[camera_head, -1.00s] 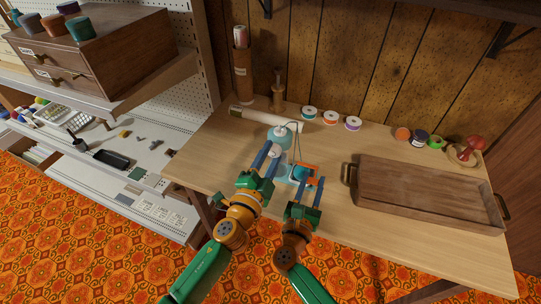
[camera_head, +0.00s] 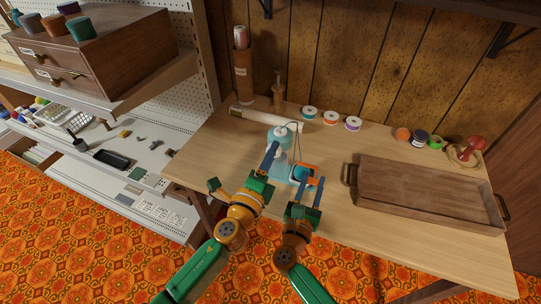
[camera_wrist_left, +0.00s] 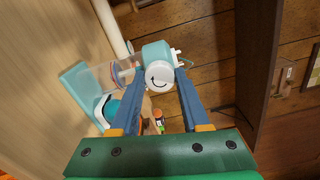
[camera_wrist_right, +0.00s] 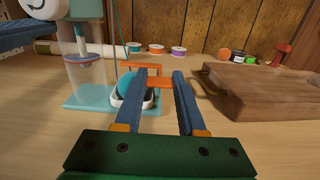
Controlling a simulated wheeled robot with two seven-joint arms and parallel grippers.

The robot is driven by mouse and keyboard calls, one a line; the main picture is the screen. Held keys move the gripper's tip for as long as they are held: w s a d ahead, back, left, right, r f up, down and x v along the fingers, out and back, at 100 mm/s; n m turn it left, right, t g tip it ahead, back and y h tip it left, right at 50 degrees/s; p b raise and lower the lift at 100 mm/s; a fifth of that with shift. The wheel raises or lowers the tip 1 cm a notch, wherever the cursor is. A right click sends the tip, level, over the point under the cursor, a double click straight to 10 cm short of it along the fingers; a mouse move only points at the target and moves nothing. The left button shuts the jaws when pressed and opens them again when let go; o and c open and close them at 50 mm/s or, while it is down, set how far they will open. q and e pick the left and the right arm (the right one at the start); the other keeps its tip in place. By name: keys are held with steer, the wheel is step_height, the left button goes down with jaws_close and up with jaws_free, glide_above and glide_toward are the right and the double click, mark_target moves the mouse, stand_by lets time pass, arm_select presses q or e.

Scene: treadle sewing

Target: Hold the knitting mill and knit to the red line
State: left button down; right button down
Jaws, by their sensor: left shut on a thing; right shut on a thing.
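The knitting mill (camera_head: 278,134) stands upright on the table, with a teal and white head, a clear cylinder (camera_wrist_right: 82,82) and a pale teal base. A thin reddish ring shows around the cylinder in the right wrist view. My left gripper (camera_wrist_left: 162,82) is shut on the mill's white and teal head from its near side. My right gripper (camera_wrist_right: 158,76) is shut on an orange piece (camera_wrist_right: 157,83) beside the mill. A teal ball (camera_wrist_right: 128,84) sits in a white holder on the base, partly hidden by my right finger. A teal strand rises above it.
A wooden tray (camera_head: 424,192) with handles stands to the right. A white roll (camera_head: 262,119) lies behind the mill. Several coloured spools (camera_head: 331,117) line the table's back. The near right tabletop is clear.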

stand_by(0.4)
arm_select(q)
steer(key=shift+c, duration=1.9)
jaws_free()
steer(key=v, duration=1.2)
